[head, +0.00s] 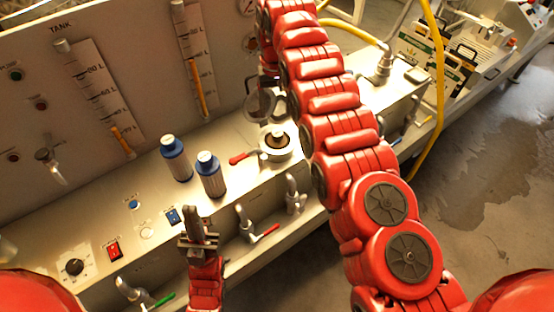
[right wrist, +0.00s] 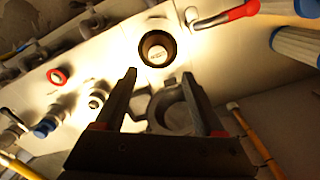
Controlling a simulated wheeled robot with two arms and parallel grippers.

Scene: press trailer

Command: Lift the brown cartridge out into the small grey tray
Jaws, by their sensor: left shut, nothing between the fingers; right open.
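The brown cartridge (head: 277,140) sits in a round pale housing on the bench top, its pale centre facing up. In the right wrist view, the brown cartridge (right wrist: 146,56) shows as a dark brown ring beyond my fingertips. My right gripper (right wrist: 160,75) is open and empty, apart from the cartridge. In the head view it is mostly hidden by my right arm near the back panel. My left gripper (head: 198,235) is shut and empty at the bench's front edge. I cannot make out the small grey tray.
A grey ring-shaped lid (head: 260,105) stands open behind the housing; it shows between my right fingers (right wrist: 172,110). Valves line the front. A yellow hose (head: 440,80) hangs right.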

